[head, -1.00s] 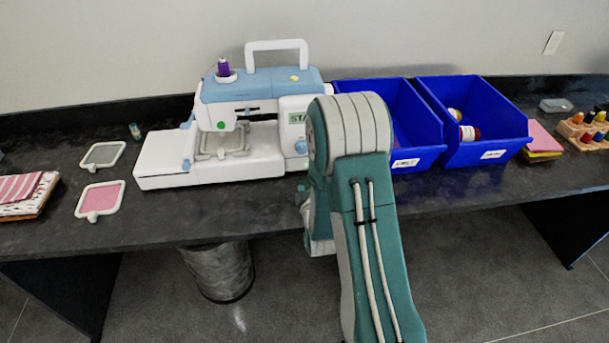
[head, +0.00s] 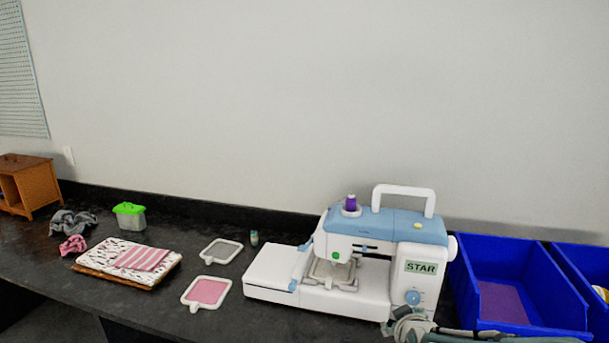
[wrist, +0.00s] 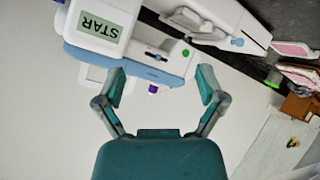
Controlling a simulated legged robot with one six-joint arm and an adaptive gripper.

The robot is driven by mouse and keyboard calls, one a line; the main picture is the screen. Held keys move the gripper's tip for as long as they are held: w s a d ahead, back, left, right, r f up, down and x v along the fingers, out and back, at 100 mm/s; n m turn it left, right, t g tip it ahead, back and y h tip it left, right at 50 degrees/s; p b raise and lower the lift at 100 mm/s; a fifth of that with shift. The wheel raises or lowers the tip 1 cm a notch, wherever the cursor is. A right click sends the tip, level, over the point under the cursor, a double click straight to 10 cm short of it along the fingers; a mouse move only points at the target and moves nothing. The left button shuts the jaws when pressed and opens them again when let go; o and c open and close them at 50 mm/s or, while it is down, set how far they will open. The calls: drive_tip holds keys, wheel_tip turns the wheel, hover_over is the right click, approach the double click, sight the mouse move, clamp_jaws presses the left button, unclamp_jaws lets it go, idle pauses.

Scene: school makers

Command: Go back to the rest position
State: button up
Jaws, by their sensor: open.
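My gripper shows in the wrist view (wrist: 161,88), with its two fingers wide apart and nothing between them. The wrist view is upside down, and the white and blue sewing machine (wrist: 140,50) lies beyond the fingertips. In the head view, part of my gripper (head: 408,326) shows low at the bottom edge, in front of the right end of the sewing machine (head: 395,232). The rest of my arm is mostly cut off by the bottom of that view.
Blue bins (head: 515,275) stand right of the machine on the dark table (head: 215,225). Left of it lie a pink hoop (head: 207,291), a grey hoop (head: 221,251), folded fabric (head: 125,262), a green-lidded box (head: 130,216) and a wooden shelf (head: 30,185). The wall is behind.

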drive_tip(key=s+a+r+m+g, duration=0.2)
drive_tip(key=s+r+g, duration=0.1)
drive_tip(key=s, duration=0.8)
drive_tip(key=s+a+r+m+g+y, duration=0.1)
drive_tip(key=s+a+r+m+g, duration=0.1)
drive_tip(key=s, duration=1)
drive_tip(key=shift+a+r+g, duration=0.2)
drive_tip(key=shift+r+g, duration=0.3)
drive_tip(key=shift+r, duration=0.15)
